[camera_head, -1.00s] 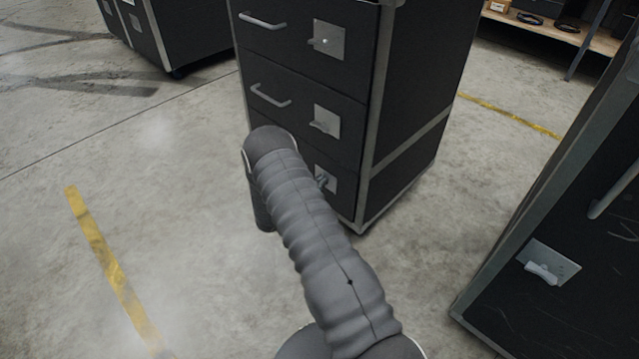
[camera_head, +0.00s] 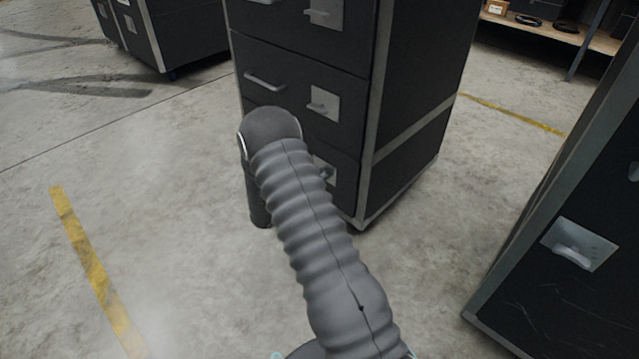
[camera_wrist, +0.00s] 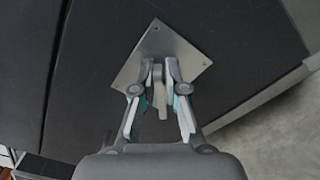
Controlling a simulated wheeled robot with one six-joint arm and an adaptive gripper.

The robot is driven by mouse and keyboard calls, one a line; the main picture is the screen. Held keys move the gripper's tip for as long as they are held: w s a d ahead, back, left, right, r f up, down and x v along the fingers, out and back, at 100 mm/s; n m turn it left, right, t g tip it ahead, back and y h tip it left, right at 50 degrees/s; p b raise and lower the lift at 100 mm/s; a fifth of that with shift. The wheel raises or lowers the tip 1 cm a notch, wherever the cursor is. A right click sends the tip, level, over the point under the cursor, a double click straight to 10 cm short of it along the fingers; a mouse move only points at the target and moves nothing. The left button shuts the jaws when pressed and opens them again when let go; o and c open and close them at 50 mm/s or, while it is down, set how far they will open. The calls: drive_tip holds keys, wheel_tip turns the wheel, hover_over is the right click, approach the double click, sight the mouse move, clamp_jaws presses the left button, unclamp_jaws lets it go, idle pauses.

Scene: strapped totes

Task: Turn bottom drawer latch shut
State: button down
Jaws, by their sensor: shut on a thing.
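The bottom drawer latch (camera_wrist: 158,82) is a grey tab on a square metal plate (camera_wrist: 183,48), which looks tilted in the wrist view. My gripper (camera_wrist: 158,66) has one finger on each side of the tab and is shut on it. In the head view, my arm hides most of the bottom drawer and the gripper. Only part of the bottom latch plate (camera_head: 329,167) shows beside the arm. The exact angle of the latch against the drawer is hard to tell.
The dark cabinet (camera_head: 415,100) has metal edge trim. The middle drawer's handle (camera_head: 266,82) and latch (camera_head: 322,105) are above my arm. Another black case (camera_head: 560,290) stands close on the right. Open concrete floor lies to the left, with a yellow line (camera_head: 90,262).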

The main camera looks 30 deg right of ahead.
drive_tip(key=m, duration=0.1)
drive_tip(key=m+b, duration=0.1)
drive_tip(key=m, duration=0.1)
drive_tip(key=shift+s+f+m, duration=0.1)
drive_tip(key=shift+f+m, duration=0.2)
drive_tip(key=shift+f, duration=0.05)
drive_tip(key=shift+f+m, duration=0.2)
drive_tip(key=shift+m, duration=1.7)
drive_tip(key=c, duration=1.3)
unclamp_jaws()
drive_tip(key=v, duration=1.2)
